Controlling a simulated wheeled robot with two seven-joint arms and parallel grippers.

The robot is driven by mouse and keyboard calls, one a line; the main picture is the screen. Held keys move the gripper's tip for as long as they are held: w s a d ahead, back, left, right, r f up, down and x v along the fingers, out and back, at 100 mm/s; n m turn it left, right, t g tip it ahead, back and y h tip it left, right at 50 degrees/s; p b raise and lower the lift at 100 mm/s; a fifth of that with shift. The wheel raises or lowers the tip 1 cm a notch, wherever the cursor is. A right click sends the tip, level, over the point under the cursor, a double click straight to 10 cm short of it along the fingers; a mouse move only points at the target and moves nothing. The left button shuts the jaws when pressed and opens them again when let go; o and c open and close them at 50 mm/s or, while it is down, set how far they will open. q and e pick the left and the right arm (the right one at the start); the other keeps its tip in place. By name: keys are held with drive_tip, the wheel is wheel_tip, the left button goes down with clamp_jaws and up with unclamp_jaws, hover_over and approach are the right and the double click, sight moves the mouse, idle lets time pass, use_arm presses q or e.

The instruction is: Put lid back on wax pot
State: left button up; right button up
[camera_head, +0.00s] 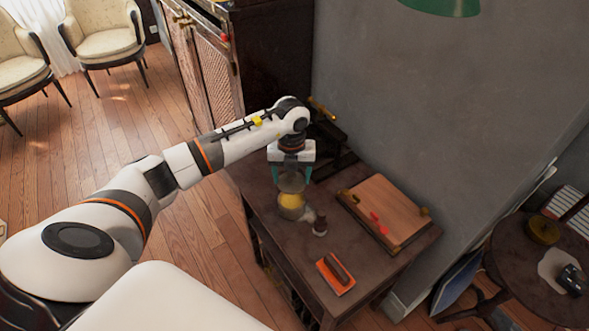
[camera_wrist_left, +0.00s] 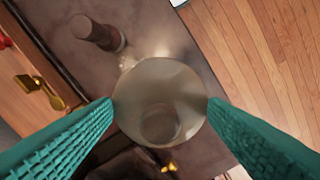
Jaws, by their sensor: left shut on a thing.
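My left gripper (camera_head: 291,176) points down over the dark wooden table and is shut on a round, greyish metallic lid (camera_head: 291,183). In the left wrist view, the lid (camera_wrist_left: 160,82) spans the gap between the two teal fingers (camera_wrist_left: 160,108). Whether lid and pot touch is not clear. In the wrist view the lid hides most or all of the pot. My right gripper is not in view.
A dark stamp-like object (camera_head: 320,226) stands close beside the pot. A brown block on an orange base (camera_head: 336,273) lies near the front edge. A wooden board with fittings (camera_head: 384,212) lies at right. A grey wall and cabinet (camera_head: 262,60) stand behind.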

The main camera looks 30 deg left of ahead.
use_arm(q)
drive_tip(key=shift+s+f+b, duration=0.1)
drive_tip(key=shift+f+b, duration=1.6)
drive_tip(key=shift+f, duration=0.55)
drive_tip(key=shift+f+b, duration=0.65)
drive_tip(key=shift+f, duration=0.3)
drive_tip(key=shift+r, duration=0.15)
drive_tip(key=shift+f, duration=0.2)
drive_tip(key=o, duration=1.2)
